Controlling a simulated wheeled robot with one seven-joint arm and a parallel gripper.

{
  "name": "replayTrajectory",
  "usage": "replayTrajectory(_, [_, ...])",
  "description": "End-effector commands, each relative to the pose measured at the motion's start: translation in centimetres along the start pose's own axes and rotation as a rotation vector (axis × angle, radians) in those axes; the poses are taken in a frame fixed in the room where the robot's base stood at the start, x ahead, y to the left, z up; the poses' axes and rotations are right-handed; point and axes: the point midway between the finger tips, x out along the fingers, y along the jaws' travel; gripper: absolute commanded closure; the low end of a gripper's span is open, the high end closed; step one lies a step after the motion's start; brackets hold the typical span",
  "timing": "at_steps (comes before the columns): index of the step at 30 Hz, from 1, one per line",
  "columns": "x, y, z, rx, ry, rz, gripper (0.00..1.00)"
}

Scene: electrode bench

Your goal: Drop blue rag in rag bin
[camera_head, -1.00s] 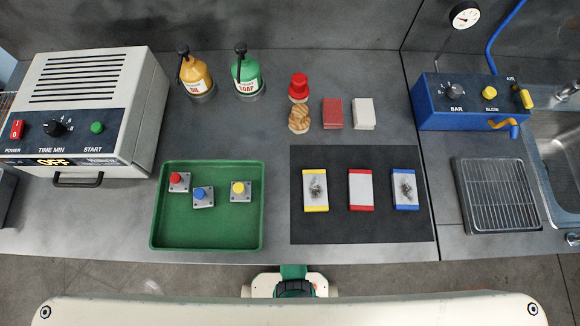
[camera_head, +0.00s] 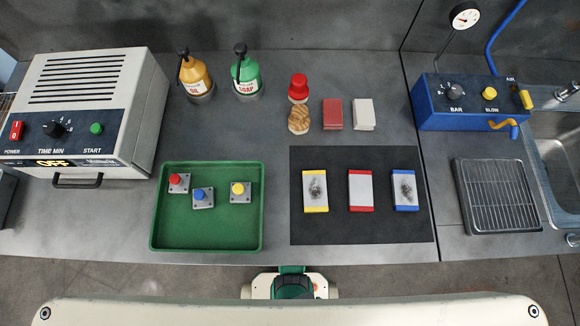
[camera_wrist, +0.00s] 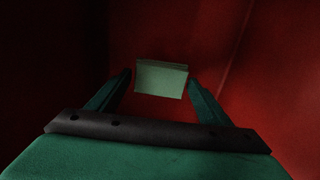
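In the wrist view, my gripper (camera_wrist: 160,80) points into a dark space with red walls. Its two green fingers stand wide apart. A pale greenish folded block (camera_wrist: 161,79) shows between and beyond the fingertips, with narrow gaps at both sides. I cannot tell if it is the blue rag; no clearly blue cloth shows in either view. The red surfaces (camera_wrist: 245,85) may be the inside of the rag bin, but its rim and outside are not visible. My gripper is not in the head view.
On the bench, a green tray (camera_head: 157,228) holds three buttoned parts. A dark mat (camera_head: 333,226) carries three coloured-edge blocks. An oven (camera_head: 100,85), bottles, a blue box (camera_head: 465,120), a wire rack (camera_head: 497,195) and a sink (camera_head: 560,165) stand around.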

Motion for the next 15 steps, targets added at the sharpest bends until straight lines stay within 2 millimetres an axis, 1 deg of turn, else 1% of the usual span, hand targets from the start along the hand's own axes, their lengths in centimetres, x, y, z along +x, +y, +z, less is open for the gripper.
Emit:
replayTrajectory(11, [-0.08, 0.03, -0.02, 0.0, 0.0, 0.0, 0.15])
replayTrajectory(15, [-0.71, 0.02, -0.05, -0.001, 0.001, -0.001, 0.15])
